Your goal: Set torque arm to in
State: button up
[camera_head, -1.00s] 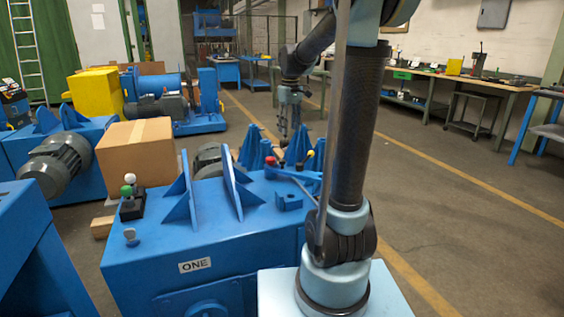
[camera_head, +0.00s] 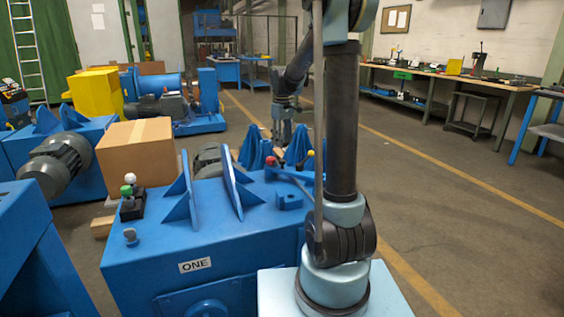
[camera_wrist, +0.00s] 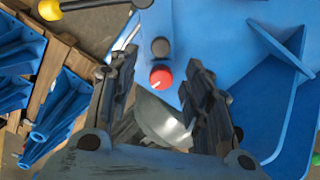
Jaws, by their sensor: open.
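A blue lever arm with a red knob (camera_head: 271,160) at its end sits on top of the blue machine labelled ONE (camera_head: 240,240). It is probably the torque arm; no label shows on it. In the wrist view, the red knob (camera_wrist: 161,77) appears between my open fingers, with the blue arm (camera_wrist: 157,22) running up from it. My gripper (camera_wrist: 160,62) looks empty, and I cannot tell how far above the knob it is. In the head view my gripper (camera_head: 282,134) is behind the knob and slightly right, partly blurred into the background.
A yellow knob (camera_head: 310,154) on a dark rod is nearby; it also shows in the wrist view (camera_wrist: 49,10). Upright blue fins (camera_head: 232,182) stand left of the red knob. Blue brackets (camera_head: 298,146) stand behind. A cardboard box (camera_head: 137,155) is left. Floor at right is clear.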

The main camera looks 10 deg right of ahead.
aim_at(282, 160)
notch_tip(282, 160, down, 10)
dwell(0.5)
grip_shut()
